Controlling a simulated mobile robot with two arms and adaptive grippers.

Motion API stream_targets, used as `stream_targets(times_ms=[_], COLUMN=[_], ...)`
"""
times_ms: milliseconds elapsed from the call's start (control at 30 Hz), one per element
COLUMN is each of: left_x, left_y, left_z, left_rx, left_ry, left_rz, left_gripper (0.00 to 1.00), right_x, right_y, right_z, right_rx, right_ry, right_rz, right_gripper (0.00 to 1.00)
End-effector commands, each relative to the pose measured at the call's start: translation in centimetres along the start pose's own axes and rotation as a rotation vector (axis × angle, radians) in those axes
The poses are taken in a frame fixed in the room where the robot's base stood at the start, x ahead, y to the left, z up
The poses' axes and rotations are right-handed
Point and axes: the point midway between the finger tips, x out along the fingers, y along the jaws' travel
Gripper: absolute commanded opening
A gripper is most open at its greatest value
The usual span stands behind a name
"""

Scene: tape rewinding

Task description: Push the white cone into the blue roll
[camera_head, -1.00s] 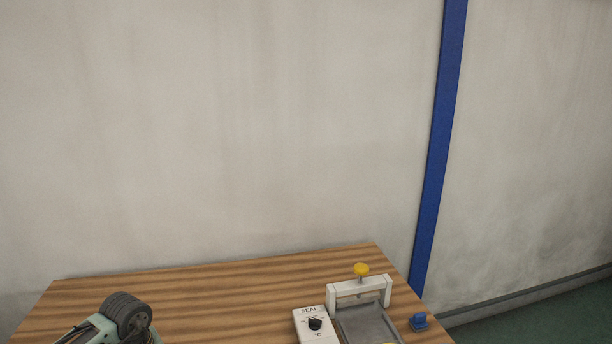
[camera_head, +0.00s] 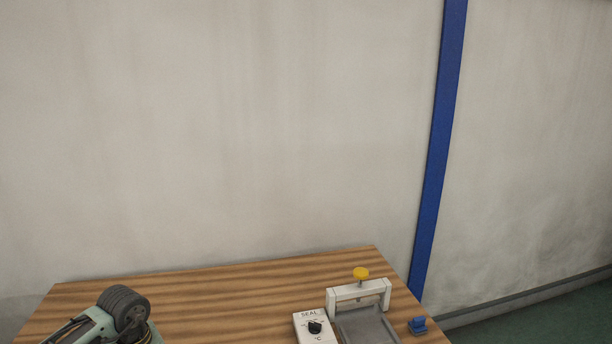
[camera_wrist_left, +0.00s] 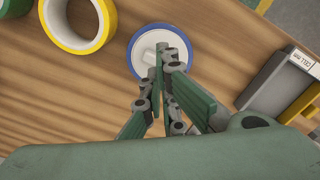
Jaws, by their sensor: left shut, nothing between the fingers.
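The blue roll (camera_wrist_left: 134,61) lies on the wooden table in the left wrist view, seen as a blue ring. The white cone (camera_wrist_left: 148,41) shows within the ring; how deep it sits cannot be told. My left gripper (camera_wrist_left: 162,62) is shut and empty, with its fingertips over the cone and the ring's lower right part, hiding some of both. Whether the fingertips touch the cone cannot be told. In the head view only part of my left arm shows at the lower left, without the fingers. My right gripper is not in view.
A yellow roll (camera_wrist_left: 51,36) and a green roll (camera_wrist_left: 14,9) lie left of the blue roll. The wooden table (camera_head: 230,290) is clear between arm and device.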

Motion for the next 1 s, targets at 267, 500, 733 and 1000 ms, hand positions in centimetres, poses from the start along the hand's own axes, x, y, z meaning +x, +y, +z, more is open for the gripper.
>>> stream_targets(times_ms=[267, 500, 733, 1000], left_x=[-2.5, -4.3, -4.6, -4.5], left_y=[0.0, 0.0, 0.0, 0.0], left_z=[0.0, 0.0, 0.0, 0.0], left_rx=[0.000, -0.001, 0.000, 0.000], left_ry=[0.001, 0.000, -0.001, -0.001], left_rz=[0.001, 0.000, 0.000, -0.001], left_gripper=[0.00, 0.00, 0.00, 0.00], right_x=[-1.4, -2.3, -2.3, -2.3], right_y=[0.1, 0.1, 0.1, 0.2], right_z=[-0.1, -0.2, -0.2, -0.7], right_rx=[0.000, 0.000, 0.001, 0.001], right_ry=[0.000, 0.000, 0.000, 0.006], right_rz=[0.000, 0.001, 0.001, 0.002], right_gripper=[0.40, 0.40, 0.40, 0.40])
